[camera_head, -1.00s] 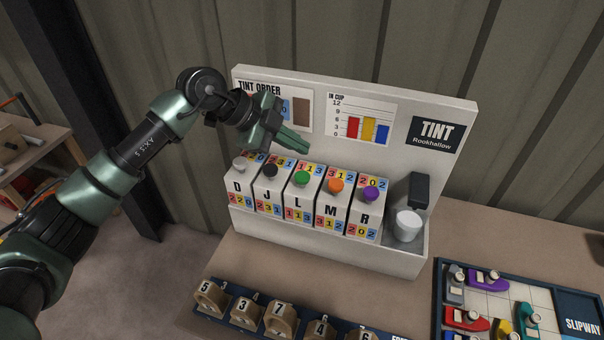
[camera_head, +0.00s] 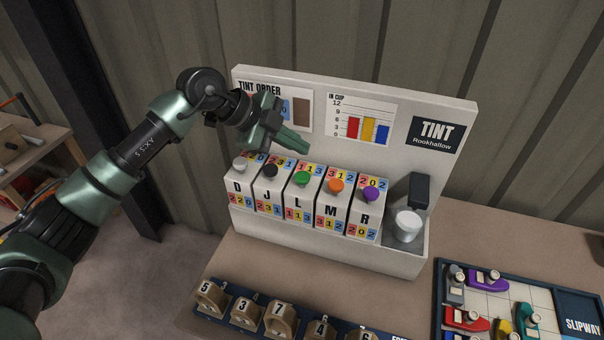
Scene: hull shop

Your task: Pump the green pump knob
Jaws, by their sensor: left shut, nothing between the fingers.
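The green pump knob (camera_head: 302,178) sits on top of the middle canister, marked L (camera_head: 298,203), in the white tint machine (camera_head: 400,258). The black knob (camera_head: 270,171) and white knob (camera_head: 240,164) are to its left, the orange knob (camera_head: 336,186) and purple knob (camera_head: 371,194) to its right. My left gripper (camera_head: 304,147) is shut and empty, its fingertips above and a little behind the green knob, apart from it. My right gripper is not in view. A white cup (camera_head: 408,225) stands at the machine's right end under a dark spout (camera_head: 418,190).
The back panel carries a tint order card (camera_head: 302,112), partly hidden by my gripper, and an in-cup bar chart (camera_head: 362,118). In front lie numbered wooden pieces (camera_head: 279,318) on a dark tray. A slipway board (camera_head: 578,312) with colored boats is at the lower right.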

